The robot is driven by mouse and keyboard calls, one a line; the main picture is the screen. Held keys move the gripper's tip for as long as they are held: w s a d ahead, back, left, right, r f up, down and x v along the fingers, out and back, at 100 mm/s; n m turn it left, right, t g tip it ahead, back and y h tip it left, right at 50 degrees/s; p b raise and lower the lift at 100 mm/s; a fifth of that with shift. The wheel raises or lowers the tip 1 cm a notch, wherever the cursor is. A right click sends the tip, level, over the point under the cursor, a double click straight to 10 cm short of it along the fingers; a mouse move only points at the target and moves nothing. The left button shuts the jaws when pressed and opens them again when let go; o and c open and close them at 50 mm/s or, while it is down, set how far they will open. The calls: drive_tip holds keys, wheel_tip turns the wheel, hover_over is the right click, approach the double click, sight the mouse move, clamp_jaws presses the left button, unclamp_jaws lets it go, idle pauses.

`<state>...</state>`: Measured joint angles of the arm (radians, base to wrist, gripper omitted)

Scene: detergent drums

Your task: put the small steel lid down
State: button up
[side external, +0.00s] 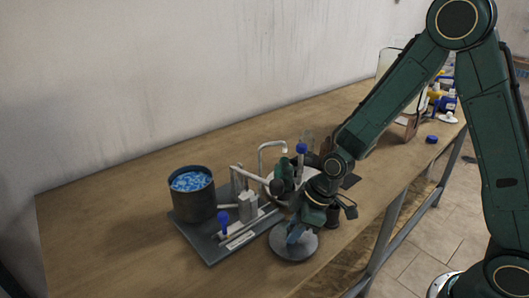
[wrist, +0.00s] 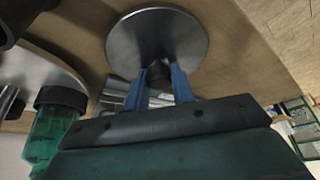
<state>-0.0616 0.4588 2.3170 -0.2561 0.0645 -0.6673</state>
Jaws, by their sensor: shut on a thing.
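The small steel lid (side external: 294,246) is a round grey metal disc near the table's front edge, to the right of the grey tray. It also shows in the wrist view (wrist: 185,30) beyond my fingertips. My gripper (side external: 299,228) is above the lid, with its blue fingers pointing down. In the wrist view my gripper (wrist: 158,72) is shut on the dark knob at the lid's centre. I cannot tell whether the lid touches the table or is held just above it.
A grey tray (side external: 213,250) holds a dark drum (side external: 193,203) of blue contents, a blue-capped item (side external: 223,222) and metal fittings, close left of the lid. Bottles and a blue cap (side external: 431,139) stand at the far right. The table (side external: 110,235) is clear at the left.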

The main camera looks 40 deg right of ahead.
sight(309, 238)
drive_tip(key=shift+f, duration=0.25)
drive_tip(key=o, duration=1)
drive_tip(key=shift+r, duration=0.15)
drive_tip(key=v, duration=1.2)
idle(0.5)
